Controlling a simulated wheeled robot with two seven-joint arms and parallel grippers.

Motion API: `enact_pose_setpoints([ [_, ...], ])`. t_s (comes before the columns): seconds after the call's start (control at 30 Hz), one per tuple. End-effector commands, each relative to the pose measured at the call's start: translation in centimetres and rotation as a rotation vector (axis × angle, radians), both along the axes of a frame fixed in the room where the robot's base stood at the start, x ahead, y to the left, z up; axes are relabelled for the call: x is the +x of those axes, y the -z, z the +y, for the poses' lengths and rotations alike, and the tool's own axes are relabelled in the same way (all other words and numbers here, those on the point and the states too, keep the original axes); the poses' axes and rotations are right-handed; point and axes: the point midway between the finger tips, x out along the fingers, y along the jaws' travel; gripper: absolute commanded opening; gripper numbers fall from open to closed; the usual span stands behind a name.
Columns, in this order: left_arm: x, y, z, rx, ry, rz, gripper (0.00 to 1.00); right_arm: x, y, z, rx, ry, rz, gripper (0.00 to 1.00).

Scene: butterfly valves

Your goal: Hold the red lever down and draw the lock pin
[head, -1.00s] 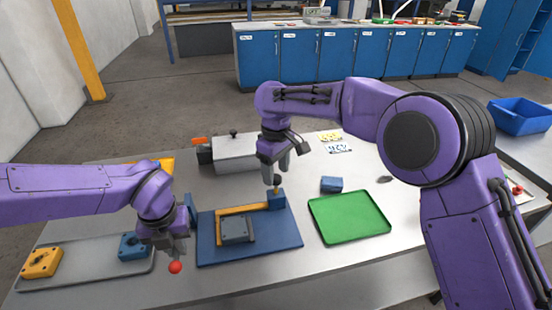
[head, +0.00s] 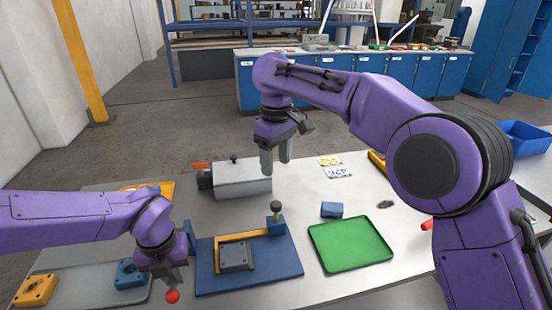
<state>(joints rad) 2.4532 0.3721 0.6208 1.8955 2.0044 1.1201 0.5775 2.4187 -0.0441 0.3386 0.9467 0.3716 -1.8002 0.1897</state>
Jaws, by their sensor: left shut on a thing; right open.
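A blue base plate (head: 285,273) on the table carries a yellow bracket (head: 243,237), a grey block (head: 235,256) and a small blue block (head: 275,226). The lock pin (head: 276,207), with a dark round head, stands upright in the small blue block. The red knob of the lever (head: 172,296) shows just left of the plate; the rest of the lever is hidden. My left gripper (head: 171,284) is shut on the lever by this knob. My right gripper (head: 275,168) is open and empty, its fingers pointing down above the pin and apart from it.
A green tray (head: 350,243) and a blue block (head: 332,210) lie right of the plate. A grey box (head: 242,181) with an orange handle stands behind. A grey tray at the left holds yellow (head: 36,290) and blue (head: 130,273) parts.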

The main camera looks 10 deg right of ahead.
Motion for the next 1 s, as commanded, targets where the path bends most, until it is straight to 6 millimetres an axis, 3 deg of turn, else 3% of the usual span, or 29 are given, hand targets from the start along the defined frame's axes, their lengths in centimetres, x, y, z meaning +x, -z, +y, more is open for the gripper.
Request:
enact_pose_setpoints([
  [1.0,0.6,-3.3,0.0,0.0,0.0,0.129,0.0,0.0,-6.5,0.0,0.0,0.0,0.0,0.59],
])
